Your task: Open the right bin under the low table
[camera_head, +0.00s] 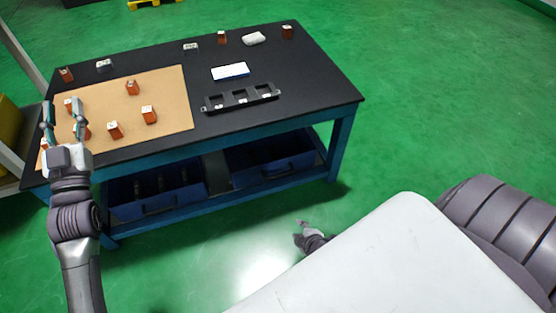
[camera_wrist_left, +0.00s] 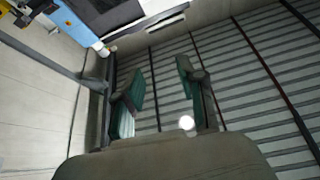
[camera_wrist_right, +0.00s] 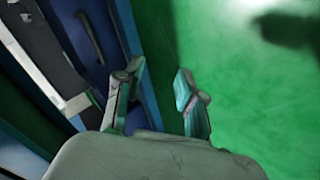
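The low table (camera_head: 320,85) has a black top and a blue frame. The right bin (camera_head: 272,172) is blue and sits on its lower shelf, seemingly pushed in, with a handle on its front. In the right wrist view, a blue front with a dark handle (camera_wrist_right: 90,38) lies to the left of my fingers. My right gripper (camera_head: 299,232) is low in front of the table, partly hidden by my body; it shows open and empty in the right wrist view (camera_wrist_right: 160,88). My left gripper (camera_head: 62,112) is raised before the table's left end, open and empty.
The left bin (camera_head: 158,192) sits beside the right one. On the tabletop are a brown mat (camera_head: 170,85) with several orange blocks, a black slotted holder (camera_head: 240,98) and a white-and-blue box (camera_head: 230,71). Green floor (camera_head: 430,120) is clear at right.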

